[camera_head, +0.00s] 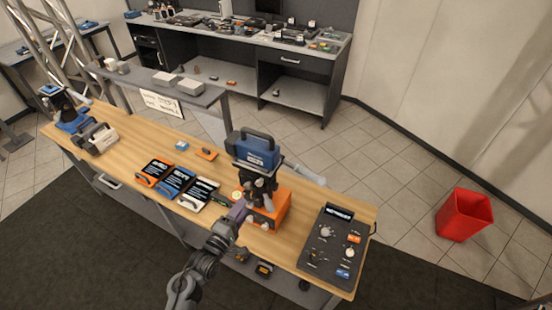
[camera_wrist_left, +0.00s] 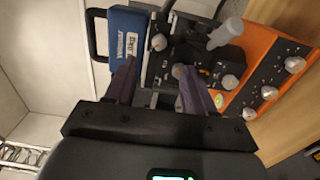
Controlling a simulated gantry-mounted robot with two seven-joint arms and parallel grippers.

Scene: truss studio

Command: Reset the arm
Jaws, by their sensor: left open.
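My left gripper (camera_head: 238,211) reaches over the wooden table's front side, close to the orange box (camera_head: 272,212). In the left wrist view the two purple-grey fingers (camera_wrist_left: 160,88) are apart, with nothing seen clamped between them. Beyond them stand a black device with round knobs (camera_wrist_left: 205,62) and a blue case (camera_wrist_left: 128,42) with a dark handle. The orange box (camera_wrist_left: 285,75) also shows to the right, with a dark knobbed face. I cannot tell whether the fingers touch the device. My right gripper is in neither view.
On the wooden table (camera_head: 130,150), three dark cases (camera_head: 176,181) lie left of the orange box. A dark knobbed panel (camera_head: 333,248) lies at the right end. A red bin (camera_head: 463,214) stands on the floor at right. A cluttered workbench (camera_head: 270,40) stands behind.

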